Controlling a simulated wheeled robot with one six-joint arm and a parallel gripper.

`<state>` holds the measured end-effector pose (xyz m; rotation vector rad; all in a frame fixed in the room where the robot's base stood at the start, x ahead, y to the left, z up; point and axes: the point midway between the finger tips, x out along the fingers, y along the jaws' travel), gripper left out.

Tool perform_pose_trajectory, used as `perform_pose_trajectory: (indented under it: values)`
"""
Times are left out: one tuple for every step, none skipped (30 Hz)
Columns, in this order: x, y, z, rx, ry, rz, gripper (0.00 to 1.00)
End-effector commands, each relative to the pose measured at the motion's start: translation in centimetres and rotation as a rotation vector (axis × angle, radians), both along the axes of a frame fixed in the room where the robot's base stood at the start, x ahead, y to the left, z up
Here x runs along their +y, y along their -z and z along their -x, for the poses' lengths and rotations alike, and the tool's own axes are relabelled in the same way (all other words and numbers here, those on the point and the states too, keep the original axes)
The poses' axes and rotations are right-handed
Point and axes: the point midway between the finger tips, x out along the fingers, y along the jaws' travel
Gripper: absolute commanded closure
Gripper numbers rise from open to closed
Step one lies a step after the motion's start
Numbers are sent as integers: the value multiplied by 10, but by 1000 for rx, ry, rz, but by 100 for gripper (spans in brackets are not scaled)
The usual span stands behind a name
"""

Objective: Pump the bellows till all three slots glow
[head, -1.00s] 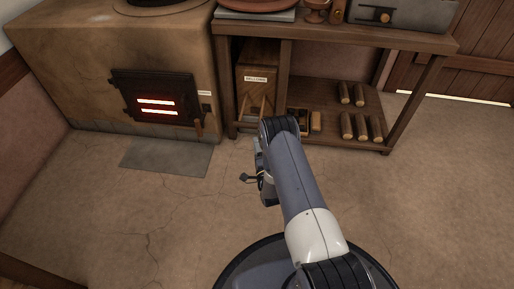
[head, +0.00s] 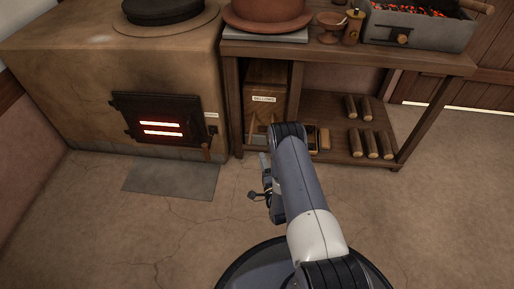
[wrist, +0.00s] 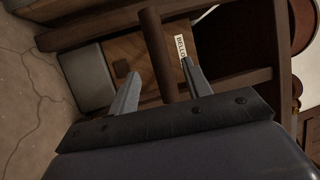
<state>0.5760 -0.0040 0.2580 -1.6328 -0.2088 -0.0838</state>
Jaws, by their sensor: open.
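The stove door (head: 160,119) shows two bright orange-red slots; no third glowing slot shows. The wooden bellows box (head: 266,88), labelled BELLOWS, stands in the shelf bay beside the stove; its label (wrist: 181,45) shows in the wrist view. A brown wooden bar, seemingly the bellows handle (wrist: 158,52), crosses the wrist view in front of the box. My gripper (wrist: 160,80) is open, with one finger on each side of the bar in the picture. I see no clear contact. In the head view my arm hides part of the bay's lower front.
A wooden shelf unit (head: 432,62) holds several short logs (head: 370,143) on its lower board. A brazier with embers (head: 420,27) and a brown dish (head: 267,16) stand on top. A grey floor plate (head: 172,180) lies before the stove. The floor at right is clear.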

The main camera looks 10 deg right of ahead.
Motion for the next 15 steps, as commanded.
perform_pose_trajectory:
  values:
    - [1,0,-11,-6,0,1,53]
    - [2,-1,-17,-6,0,1,53]
    - [2,-2,-24,-5,0,1,53]
    - [3,-3,-30,-5,0,1,53]
    - [3,-4,-35,-4,0,1,53]
    - [4,-6,-41,-5,0,1,53]
    - [4,-6,-45,-3,0,1,53]
    - [5,-7,-49,-4,0,1,53]
    - [5,-8,-54,-3,0,0,53]
    - [5,-9,-57,-2,0,0,53]
    - [5,-9,-59,-2,0,0,53]
    - [6,-10,-62,-2,0,0,53]
    - [6,-10,-64,-1,0,0,53]
    - [6,-11,-65,0,0,0,53]
    - [6,-12,-66,0,0,0,53]
